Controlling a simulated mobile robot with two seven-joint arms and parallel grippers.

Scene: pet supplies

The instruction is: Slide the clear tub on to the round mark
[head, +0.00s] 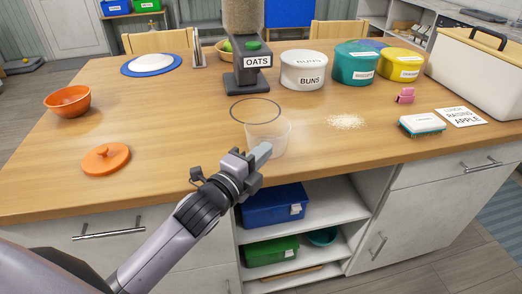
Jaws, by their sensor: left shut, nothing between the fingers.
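The clear tub (275,133) stands upright on the wooden table near its front edge. The round mark (236,114) is a thin dark ring on the table, behind and to the left of the tub. The tub's rim overlaps the ring's right front part in the picture. My left gripper (264,151) is shut and empty, with its fingertips at the tub's lower front left side. I cannot tell whether they touch it. My right gripper is not in view.
An oats dispenser (249,82) stands just behind the mark. A white buns tub (303,75) is behind right. Crumbs (346,121) and a brush (421,125) lie to the right. An orange lid (106,159) and orange bowl (68,101) are left. The table between lid and mark is clear.

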